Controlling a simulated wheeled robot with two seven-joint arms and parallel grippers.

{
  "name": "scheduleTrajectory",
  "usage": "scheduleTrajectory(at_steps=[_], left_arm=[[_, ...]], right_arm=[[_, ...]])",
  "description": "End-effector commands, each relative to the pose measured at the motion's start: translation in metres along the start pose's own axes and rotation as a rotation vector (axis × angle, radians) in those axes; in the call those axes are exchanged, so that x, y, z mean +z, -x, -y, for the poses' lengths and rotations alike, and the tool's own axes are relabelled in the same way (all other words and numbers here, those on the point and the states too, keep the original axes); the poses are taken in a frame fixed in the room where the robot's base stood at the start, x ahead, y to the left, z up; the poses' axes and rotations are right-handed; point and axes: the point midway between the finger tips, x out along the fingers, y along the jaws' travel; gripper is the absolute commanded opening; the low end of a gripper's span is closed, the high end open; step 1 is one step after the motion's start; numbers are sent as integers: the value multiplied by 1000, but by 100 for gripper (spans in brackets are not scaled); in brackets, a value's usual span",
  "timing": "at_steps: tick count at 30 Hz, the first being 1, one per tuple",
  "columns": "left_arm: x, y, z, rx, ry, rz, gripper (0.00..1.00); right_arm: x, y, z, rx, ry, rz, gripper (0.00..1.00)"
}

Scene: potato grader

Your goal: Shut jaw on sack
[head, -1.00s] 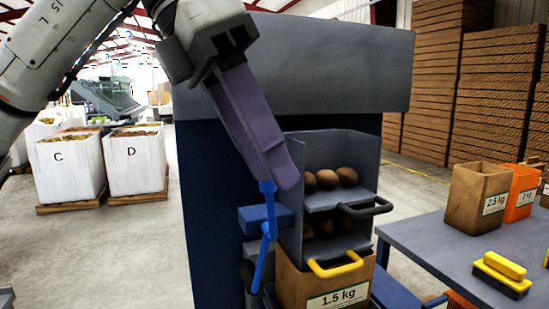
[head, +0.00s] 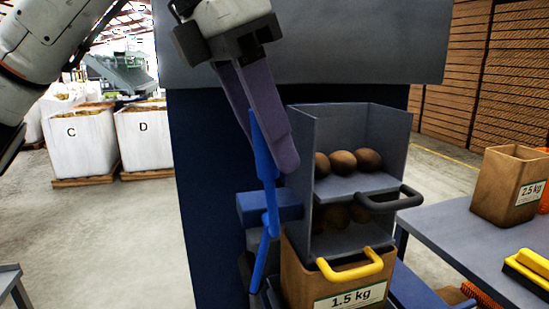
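The brown paper sack (head: 300,279), labelled 1.5 kg, stands under the grey two-level chute (head: 350,183). A blue lever (head: 265,160) with a bent lower arm runs down beside the chute to the sack's left side; a blue block (head: 252,208) is behind it. I cannot pick out the jaw itself. My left gripper (head: 268,150) has purple fingers pointing down at the lever's upper part. The lever shows between and partly over the fingers; whether they press on it I cannot tell. My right gripper is out of view.
Potatoes (head: 343,162) lie on the chute's upper level, above a black handle (head: 398,200). A yellow handle (head: 350,266) sits at the sack's mouth. A grey table (head: 465,235) at right holds another sack (head: 508,186).

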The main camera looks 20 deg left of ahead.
Motion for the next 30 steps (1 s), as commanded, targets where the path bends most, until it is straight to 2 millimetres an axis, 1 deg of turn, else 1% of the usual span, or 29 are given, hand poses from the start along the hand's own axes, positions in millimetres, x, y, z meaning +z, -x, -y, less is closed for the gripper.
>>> scheduleTrajectory(at_steps=[1, 6, 15, 22, 30], left_arm=[[-1, -8, 0, 0, 0, -1, 39], [0, -20, 0, 0, 0, 1, 39], [0, -22, 0, 0, 0, 1, 39], [0, -22, 0, 0, 0, 1, 0], [1, -22, 1, -5, -4, 9, 0]], right_arm=[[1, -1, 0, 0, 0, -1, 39], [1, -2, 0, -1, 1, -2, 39], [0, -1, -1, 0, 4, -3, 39], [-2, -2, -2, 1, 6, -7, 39], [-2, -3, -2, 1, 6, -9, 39]])
